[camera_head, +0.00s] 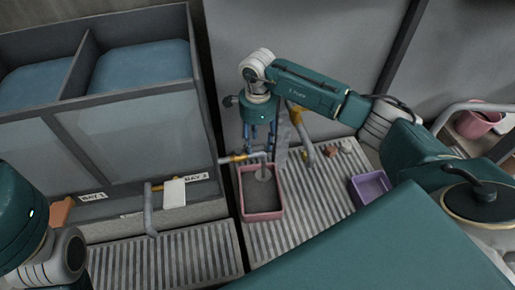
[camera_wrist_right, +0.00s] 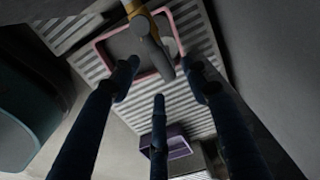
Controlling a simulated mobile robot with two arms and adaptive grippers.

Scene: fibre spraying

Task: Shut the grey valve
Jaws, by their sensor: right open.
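My right gripper (camera_head: 262,148) points down, open and empty, over the back edge of a pink-rimmed bin (camera_head: 281,205). A yellow-and-grey tap (camera_head: 240,158) reaches over that bin from the left, close to the fingertips; I cannot tell whether they touch. In the right wrist view the three dark blue fingers (camera_wrist_right: 160,78) are spread apart below a grey handle or spout (camera_wrist_right: 150,45), with the pink bin (camera_wrist_right: 105,50) behind it. A lighter round patch shows inside the bin. Which part is the grey valve is not certain. My left gripper is out of view.
The bin stands on a ribbed grate (camera_head: 310,205). A purple tray (camera_head: 371,187) lies to its right. A second tap with a grey bent pipe (camera_head: 149,212) is at left, by a white card (camera_head: 174,193). Bays with blue contents (camera_head: 140,75) stand behind.

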